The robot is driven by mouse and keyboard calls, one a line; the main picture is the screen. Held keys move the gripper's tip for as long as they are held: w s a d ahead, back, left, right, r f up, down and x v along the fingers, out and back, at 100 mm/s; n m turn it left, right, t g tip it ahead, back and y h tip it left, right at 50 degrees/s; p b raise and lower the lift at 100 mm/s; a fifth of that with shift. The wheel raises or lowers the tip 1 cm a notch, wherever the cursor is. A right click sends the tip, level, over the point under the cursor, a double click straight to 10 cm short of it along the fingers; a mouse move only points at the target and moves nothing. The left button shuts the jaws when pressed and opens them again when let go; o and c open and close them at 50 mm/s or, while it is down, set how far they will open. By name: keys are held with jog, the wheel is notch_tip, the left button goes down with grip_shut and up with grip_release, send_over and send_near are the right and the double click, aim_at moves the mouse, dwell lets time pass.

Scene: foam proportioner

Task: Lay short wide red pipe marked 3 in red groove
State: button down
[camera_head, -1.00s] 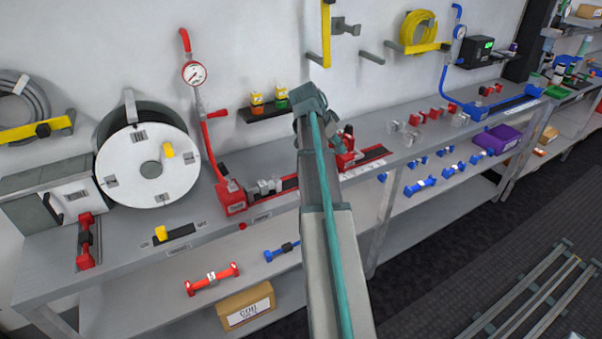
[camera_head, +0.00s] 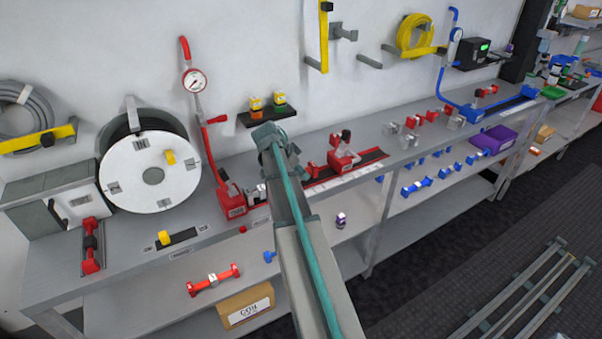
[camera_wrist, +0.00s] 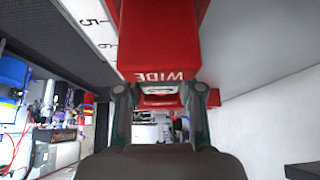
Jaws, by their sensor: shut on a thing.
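My gripper (camera_wrist: 160,100) is shut on a red pipe (camera_wrist: 160,40) in the wrist view. A pale patch shows between the fingers; no number 3 is readable. In the head view my gripper is over the bench, left of the red slider fixture (camera_head: 343,157), and my arm hides its fingertips. The red groove (camera_head: 372,157) is a dark channel with a white label strip along the bench. My arm covers part of it. I cannot tell whether the pipe touches the groove.
A red stand with a gauge (camera_head: 194,78) rises left of the groove, with a grey fitting (camera_head: 256,194) by its base. A small shelf (camera_head: 266,115) with yellow-topped blocks is on the wall behind. A longer red pipe (camera_head: 213,280) lies on the lower shelf.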

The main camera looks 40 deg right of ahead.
jog(key=shift+f, duration=0.7)
jog(key=shift+f, duration=0.15)
jog(key=c, duration=0.7)
grip_release()
jog(key=b+v, duration=0.2)
jog(key=v, duration=1)
jog(key=shift+s, duration=0.1)
jog(key=shift+d, duration=0.1)
